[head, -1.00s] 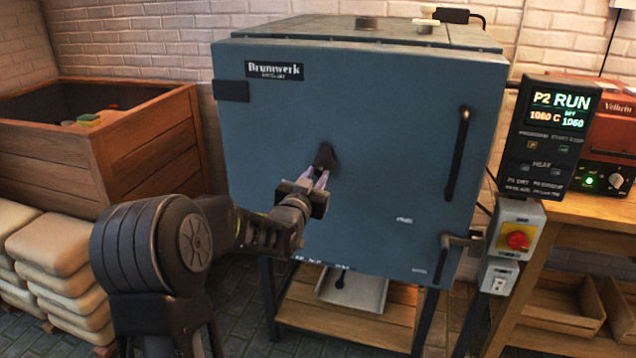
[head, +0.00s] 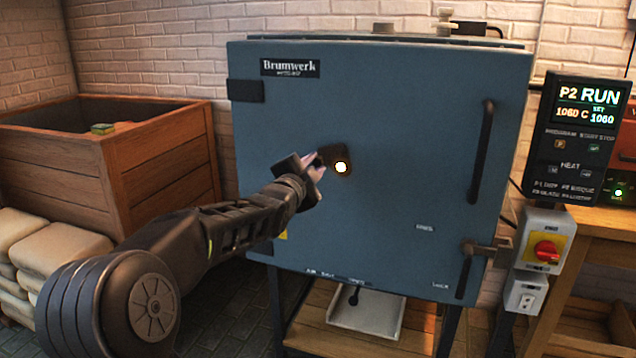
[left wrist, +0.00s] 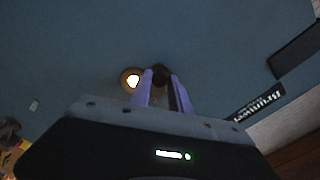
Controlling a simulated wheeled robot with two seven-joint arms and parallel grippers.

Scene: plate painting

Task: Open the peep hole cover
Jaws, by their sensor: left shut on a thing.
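The blue-grey kiln door (head: 400,110) is closed and faces me. A glowing peep hole (head: 341,167) shows uncovered near the middle of the door, and it also glows in the left wrist view (left wrist: 132,81). The dark peep hole cover (head: 332,152) is swung up and to the left of the hole. My left gripper (head: 318,166) is at the cover, just left of the hole. Its pale fingers are shut on the cover's dark end, which shows between the fingertips in the left wrist view (left wrist: 160,74). My right gripper is not in view.
A control panel (head: 583,135) reading P2 RUN and a red-yellow switch (head: 546,250) stand right of the kiln. A long door handle (head: 482,150) and a latch (head: 485,247) stick out on the right. A wooden crate (head: 170,150) stands at left.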

